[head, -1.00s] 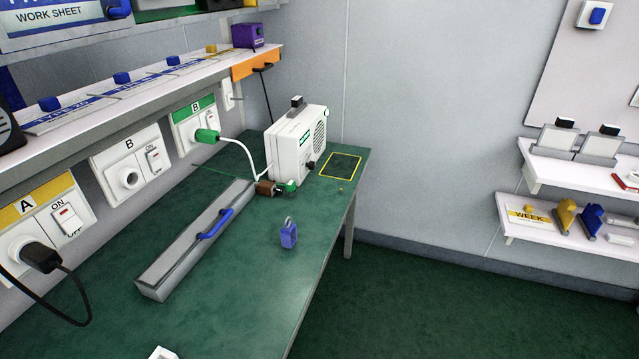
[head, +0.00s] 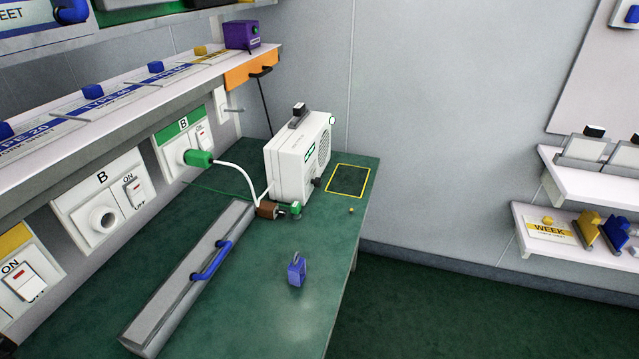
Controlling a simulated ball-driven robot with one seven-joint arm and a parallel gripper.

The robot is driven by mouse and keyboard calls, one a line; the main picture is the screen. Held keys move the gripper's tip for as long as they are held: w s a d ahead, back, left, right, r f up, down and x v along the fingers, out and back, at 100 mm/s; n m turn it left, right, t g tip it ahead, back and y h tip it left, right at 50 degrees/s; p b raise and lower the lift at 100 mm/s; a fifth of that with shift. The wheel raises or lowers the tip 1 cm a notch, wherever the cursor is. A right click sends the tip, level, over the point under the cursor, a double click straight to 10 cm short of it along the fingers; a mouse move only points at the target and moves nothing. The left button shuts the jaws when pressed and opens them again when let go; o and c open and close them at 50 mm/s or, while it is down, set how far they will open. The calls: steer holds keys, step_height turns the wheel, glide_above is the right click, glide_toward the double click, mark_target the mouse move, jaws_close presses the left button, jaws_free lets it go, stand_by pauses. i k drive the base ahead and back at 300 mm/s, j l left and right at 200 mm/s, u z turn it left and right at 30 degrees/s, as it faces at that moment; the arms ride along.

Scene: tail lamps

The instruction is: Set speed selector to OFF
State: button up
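A white box-shaped machine (head: 290,165) with a round grille on its right side and a handle on top stands at the far end of the green bench. A dark knob (head: 317,183) sits low at its front corner; it may be the speed selector, but its setting and any OFF mark are too small to read. A green plug (head: 200,158) is in socket B on the wall, and its white cable runs down to a brown and green connector (head: 268,210) beside the machine. My gripper is not in view.
A long grey box with a blue handle (head: 210,262) lies along the green bench (head: 270,320). A blue padlock-like object (head: 297,270) stands near the bench's right edge. A yellow-outlined square (head: 349,180) is empty. Shelves (head: 590,185) hang at right; the floor between is clear.

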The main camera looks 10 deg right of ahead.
mark_target(318, 181)
steer(key=i+l+u, duration=0.1)
steer(key=l, duration=0.2)
steer(key=i+l+u, duration=0.1)
steer(key=l, duration=0.25)
steer(key=i+l+u, duration=0.1)
steer(key=l, duration=0.25)
steer(key=i+l+u, duration=0.1)
steer(key=l, duration=0.25)
steer(key=i+l+u, duration=0.1)
steer(key=i+l, duration=0.15)
steer(key=l, duration=0.15)
steer(key=i+l+u, duration=0.3)
steer(key=i+l, duration=0.2)
steer(key=l, duration=0.3)
steer(key=i+j, duration=0.1)
